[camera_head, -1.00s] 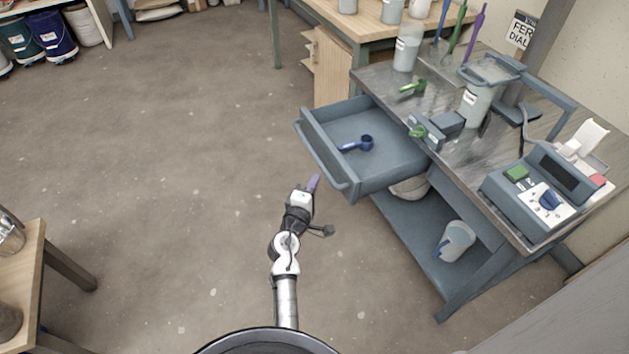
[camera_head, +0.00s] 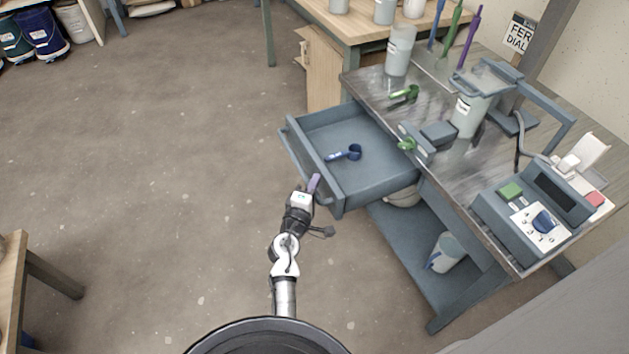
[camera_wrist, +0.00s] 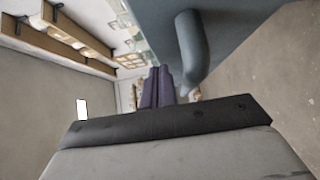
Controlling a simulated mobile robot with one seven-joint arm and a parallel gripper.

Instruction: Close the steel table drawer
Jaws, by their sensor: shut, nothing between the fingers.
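The steel table (camera_head: 470,195) stands at the right in the head view. Its blue-grey drawer (camera_head: 375,178) is pulled out to the left, with a blue scoop (camera_head: 347,153) lying inside. The drawer's bar handle (camera_head: 307,165) runs along its front. My gripper (camera_head: 314,184) is shut and empty, with its purple fingertips close to the near part of the drawer front. In the wrist view the purple fingers (camera_wrist: 158,88) are together, and the rounded handle end (camera_wrist: 192,50) is just right of them. I cannot tell whether they touch.
On the table top are a grey machine with a container (camera_head: 468,115), green scoops (camera_head: 405,95), a pale bottle (camera_head: 399,52) and a control box (camera_head: 535,205). A wooden bench (camera_head: 345,25) stands behind. Open floor (camera_head: 150,150) lies to the left.

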